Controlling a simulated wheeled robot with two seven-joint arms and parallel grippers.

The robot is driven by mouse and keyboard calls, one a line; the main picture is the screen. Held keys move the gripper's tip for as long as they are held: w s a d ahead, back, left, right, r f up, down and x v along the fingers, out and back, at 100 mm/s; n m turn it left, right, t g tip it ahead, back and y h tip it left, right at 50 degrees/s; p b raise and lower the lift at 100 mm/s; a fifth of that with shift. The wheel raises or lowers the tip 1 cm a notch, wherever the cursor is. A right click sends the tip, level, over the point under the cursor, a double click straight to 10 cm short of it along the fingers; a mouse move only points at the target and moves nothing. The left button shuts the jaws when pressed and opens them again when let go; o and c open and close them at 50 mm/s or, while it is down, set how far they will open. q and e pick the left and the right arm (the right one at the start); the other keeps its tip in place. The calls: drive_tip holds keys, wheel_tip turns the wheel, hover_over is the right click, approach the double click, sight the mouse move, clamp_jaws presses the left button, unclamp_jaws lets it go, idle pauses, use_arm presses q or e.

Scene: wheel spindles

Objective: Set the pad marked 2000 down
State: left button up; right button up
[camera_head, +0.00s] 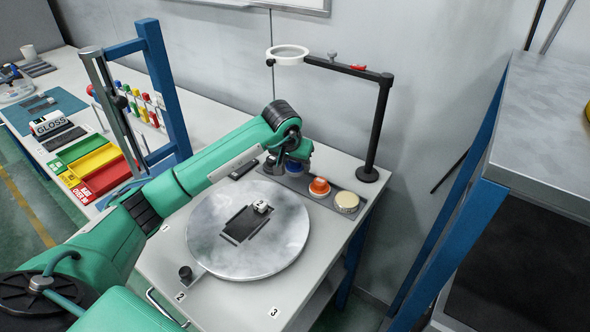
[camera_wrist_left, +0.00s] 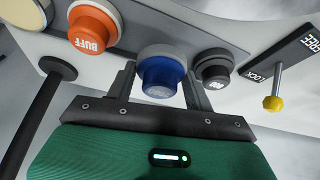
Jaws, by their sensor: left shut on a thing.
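A blue pad (camera_wrist_left: 162,75) with a grey rim is between the two fingers of my left gripper (camera_wrist_left: 159,82), which is shut on it. In the head view, the left gripper (camera_head: 287,162) points down at the far end of the dark pad strip (camera_head: 333,199), and the blue pad (camera_head: 295,167) is partly hidden. I cannot tell whether the pad touches the strip. Beside it are an orange pad marked BUFF (camera_wrist_left: 90,28) and a dark grey pad (camera_wrist_left: 217,70). My right gripper is not in view.
A cream pad (camera_head: 346,202) ends the row. A black stand with a ring lamp (camera_head: 287,54) rises close behind. A round metal plate (camera_head: 215,243) carries a dark block (camera_head: 248,222). A yellow-knobbed lever (camera_wrist_left: 274,103) stands by a FREE/LOCK label. Coloured bins (camera_head: 93,165) lie left.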

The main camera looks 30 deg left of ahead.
sight(294, 167)
use_arm(q)
wheel_tip(294, 167, down, 2)
drive_tip(key=shift+f, duration=0.2)
drive_tip(key=shift+f+p, duration=0.3)
drive_tip(key=shift+f, duration=0.2)
drive_tip(key=o, duration=0.7)
drive_tip(key=shift+c, duration=0.2)
drive_tip(key=shift+o, duration=0.4)
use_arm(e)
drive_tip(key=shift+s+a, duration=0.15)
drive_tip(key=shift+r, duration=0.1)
